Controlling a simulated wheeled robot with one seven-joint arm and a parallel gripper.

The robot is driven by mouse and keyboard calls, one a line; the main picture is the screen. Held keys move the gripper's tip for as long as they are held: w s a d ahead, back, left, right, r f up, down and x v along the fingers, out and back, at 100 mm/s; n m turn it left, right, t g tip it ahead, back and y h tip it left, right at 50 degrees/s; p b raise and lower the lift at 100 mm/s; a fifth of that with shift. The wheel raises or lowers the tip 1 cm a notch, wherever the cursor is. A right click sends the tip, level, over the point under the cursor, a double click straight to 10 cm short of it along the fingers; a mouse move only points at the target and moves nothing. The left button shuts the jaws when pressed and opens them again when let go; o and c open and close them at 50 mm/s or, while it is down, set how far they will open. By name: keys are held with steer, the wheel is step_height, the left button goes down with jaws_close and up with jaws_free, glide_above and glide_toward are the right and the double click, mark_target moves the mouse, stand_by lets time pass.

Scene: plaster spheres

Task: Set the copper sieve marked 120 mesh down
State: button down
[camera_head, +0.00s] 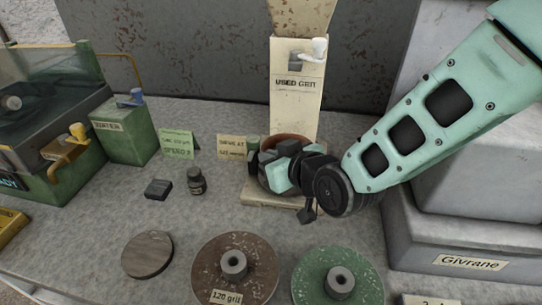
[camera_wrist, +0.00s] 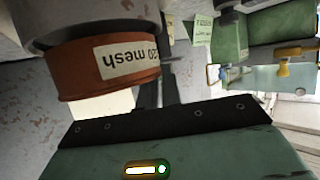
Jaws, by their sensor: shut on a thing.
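The copper sieve (camera_wrist: 84,72) shows large in the wrist view, a round copper-brown band with a pale label. The label reads "20 mesh", with its start cut off from sight. In the head view only parts of its copper rim (camera_head: 287,140) show behind my gripper (camera_head: 268,172). My gripper is shut on the sieve, in front of the cream "USED GRIT" column (camera_head: 296,105) and over its cream base (camera_head: 262,198). The fingers hide much of the sieve. I cannot tell whether its underside touches the base.
A brown "120 grit" disc (camera_head: 212,262) and a green disc (camera_head: 318,268) lie in front. A plain round plate (camera_head: 147,254), a dark bottle (camera_head: 196,181) and a black block (camera_head: 158,189) are to the left.

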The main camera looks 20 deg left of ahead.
steer(key=shift+f+b, duration=0.75)
steer(key=shift+f, duration=0.15)
steer(key=c, duration=1.5)
jaws_free()
steer(key=shift+r+p, duration=1.15)
steer(key=shift+r, duration=0.9)
steer(key=shift+s, duration=0.1)
